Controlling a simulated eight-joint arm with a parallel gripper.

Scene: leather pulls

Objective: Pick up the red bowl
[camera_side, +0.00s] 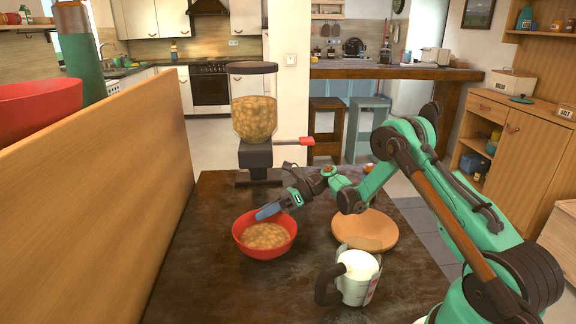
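The red bowl (240,246) stands upright on the dark table, filled with light brown cereal. My gripper (268,211) reaches in from the right, its blue fingertip at the bowl's back rim. Only one blue finger shows clearly, so I cannot tell whether it is open or shut, or whether it touches the rim. A second, larger-looking red bowl (38,108) shows at the far left, beyond the wooden panel.
A cereal dispenser (255,120) with a red handle stands behind the bowl. A wooden plate (365,230) and a jug of white liquid (358,280) are to the right. A tall wooden panel (110,200) borders the table's left side. The table's front left is clear.

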